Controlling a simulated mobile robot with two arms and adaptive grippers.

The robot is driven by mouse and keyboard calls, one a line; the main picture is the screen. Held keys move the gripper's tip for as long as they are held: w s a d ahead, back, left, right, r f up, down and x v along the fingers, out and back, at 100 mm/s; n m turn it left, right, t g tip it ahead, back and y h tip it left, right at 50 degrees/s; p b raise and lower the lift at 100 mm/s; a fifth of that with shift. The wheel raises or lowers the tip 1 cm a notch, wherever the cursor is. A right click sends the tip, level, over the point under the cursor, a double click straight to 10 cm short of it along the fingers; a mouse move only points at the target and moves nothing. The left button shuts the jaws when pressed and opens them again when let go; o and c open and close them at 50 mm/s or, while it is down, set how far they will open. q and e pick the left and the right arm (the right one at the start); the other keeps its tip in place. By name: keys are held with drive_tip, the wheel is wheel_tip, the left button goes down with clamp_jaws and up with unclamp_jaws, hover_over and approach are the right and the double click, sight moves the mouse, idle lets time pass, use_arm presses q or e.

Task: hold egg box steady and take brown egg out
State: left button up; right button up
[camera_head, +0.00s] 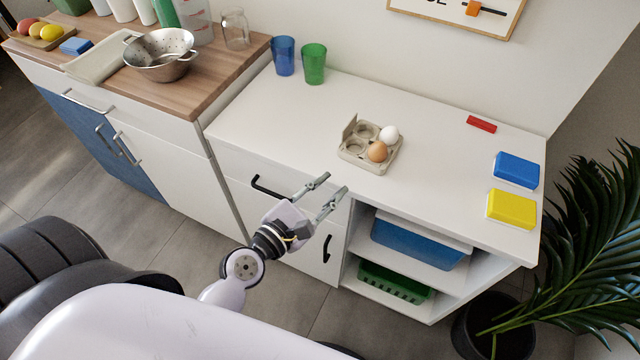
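The egg box (356,153) is a small open beige carton on the white counter, its lid flap standing at the left side. A brown egg (377,151) sits in its front right cup and a white egg (388,134) in its back right cup. The two left cups look empty. My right gripper is not in view.
A blue cup (283,56) and a green cup (314,64) stand at the counter's back left. A red block (481,124), a blue box (516,170) and a yellow box (511,210) lie at the right. The counter around the egg box is clear. A plant (590,240) stands at the right.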

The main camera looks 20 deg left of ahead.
sight(349, 126)
use_arm(q)
drive_tip(key=w+a+r+n+t+y, duration=0.1)
drive_tip(key=w+a+r+n+y, duration=0.1)
drive_tip(key=a+n, duration=0.35)
drive_tip(key=shift+n, duration=0.65)
drive_tip(key=w+d+p, duration=0.1)
drive_tip(key=w, duration=0.4)
drive_tip(key=w+d+p, duration=0.1)
drive_tip(key=w, duration=0.3)
drive_tip(key=w+d, duration=0.1)
drive_tip(key=w, duration=0.4)
drive_tip(key=shift+w+d+p, duration=0.3)
drive_tip(key=shift+w+p, duration=0.05)
drive_tip(key=shift+p, duration=0.05)
drive_tip(key=shift+w+d, duration=0.1)
drive_tip(key=shift+w, duration=0.6)
clamp_jaws()
